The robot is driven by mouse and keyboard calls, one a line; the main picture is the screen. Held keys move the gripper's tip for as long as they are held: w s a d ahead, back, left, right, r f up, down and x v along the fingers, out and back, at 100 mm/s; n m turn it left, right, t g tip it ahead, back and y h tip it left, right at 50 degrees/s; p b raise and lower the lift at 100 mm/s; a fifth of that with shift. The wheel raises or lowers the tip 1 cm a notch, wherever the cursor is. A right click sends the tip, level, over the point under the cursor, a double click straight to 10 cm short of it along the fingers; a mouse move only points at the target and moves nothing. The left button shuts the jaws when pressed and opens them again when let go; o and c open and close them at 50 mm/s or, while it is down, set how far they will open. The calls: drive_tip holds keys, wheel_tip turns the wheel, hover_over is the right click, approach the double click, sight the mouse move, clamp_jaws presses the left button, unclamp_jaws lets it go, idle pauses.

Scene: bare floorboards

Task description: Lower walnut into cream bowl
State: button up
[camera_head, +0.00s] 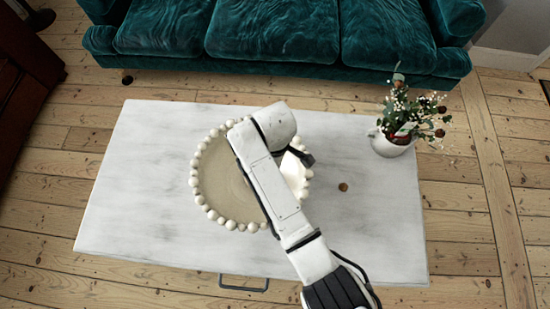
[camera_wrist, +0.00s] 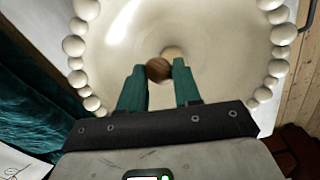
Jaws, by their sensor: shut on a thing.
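The cream bowl (camera_head: 215,185), wide and with a rim of round beads, stands on the pale table; my arm crosses over it and hides part of it. The bowl also fills much of the wrist view (camera_wrist: 125,35). My gripper (camera_wrist: 160,78) has its two green fingers shut on the walnut (camera_wrist: 158,69), a round brown thing at the fingertips. In the wrist view the walnut shows against the bowl's inside, within the beaded rim. I cannot tell its height above the bowl's bottom. In the head view my arm hides the walnut and fingertips.
The pale table (camera_head: 130,200) is clear to the left of the bowl. A small brown round thing (camera_head: 343,187) lies to its right. A white pot with a leafy plant (camera_head: 393,143) stands at the table's right edge. A teal sofa (camera_head: 270,35) is behind the table.

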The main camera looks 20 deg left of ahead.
drive_tip(key=shift+f+b, duration=3.6)
drive_tip(key=shift+f, duration=1.8)
drive_tip(key=shift+f+b, duration=1.95)
drive_tip(key=shift+f, duration=0.6)
drive_tip(key=o, duration=1.1)
drive_tip(key=shift+r, duration=0.15)
